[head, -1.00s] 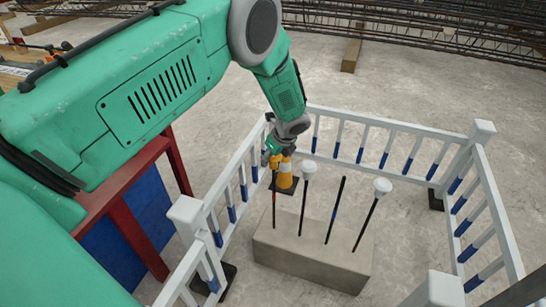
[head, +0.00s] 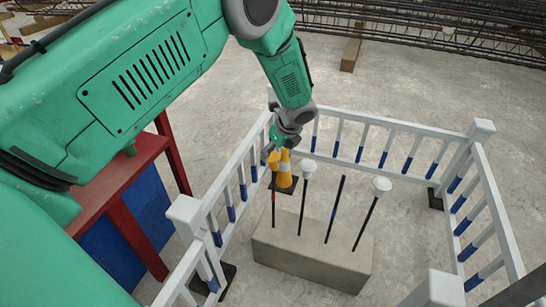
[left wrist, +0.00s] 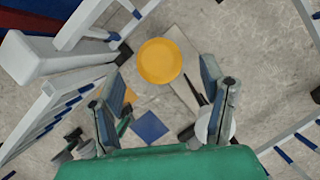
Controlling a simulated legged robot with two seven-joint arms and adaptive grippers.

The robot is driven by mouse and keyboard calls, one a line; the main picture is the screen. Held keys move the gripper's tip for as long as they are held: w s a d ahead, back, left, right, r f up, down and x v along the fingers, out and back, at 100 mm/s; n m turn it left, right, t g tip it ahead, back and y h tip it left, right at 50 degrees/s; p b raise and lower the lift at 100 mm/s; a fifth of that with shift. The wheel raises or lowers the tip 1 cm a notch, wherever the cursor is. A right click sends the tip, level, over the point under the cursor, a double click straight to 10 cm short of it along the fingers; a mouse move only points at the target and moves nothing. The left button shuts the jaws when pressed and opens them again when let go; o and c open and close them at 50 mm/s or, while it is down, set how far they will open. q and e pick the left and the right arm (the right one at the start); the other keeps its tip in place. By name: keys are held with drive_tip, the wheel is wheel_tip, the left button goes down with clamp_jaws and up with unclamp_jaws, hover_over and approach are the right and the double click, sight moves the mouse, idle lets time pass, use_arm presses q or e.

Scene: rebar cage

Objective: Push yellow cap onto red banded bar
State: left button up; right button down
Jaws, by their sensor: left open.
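The yellow cap (head: 273,161) sits upright at the top of the red banded bar (head: 273,204), the leftmost bar in the concrete block; how far down it sits I cannot tell. In the left wrist view the cap (left wrist: 160,61) is a round yellow disc seen from above, hiding the bar's top. My left gripper (head: 276,146) is just above the cap. In the left wrist view its fingers (left wrist: 165,86) are spread apart with nothing between them, and the cap shows beyond the tips. My right gripper is not in view.
The concrete block (head: 312,262) holds several bars. Two carry white caps (head: 308,167) (head: 382,185); a blue-banded bar (head: 335,210) between them is bare. An orange and white cone (head: 285,170) stands close behind. White railings (head: 385,127) enclose the area.

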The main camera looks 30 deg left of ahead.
use_arm(q)
drive_tip(key=v, duration=0.7)
idle(0.3)
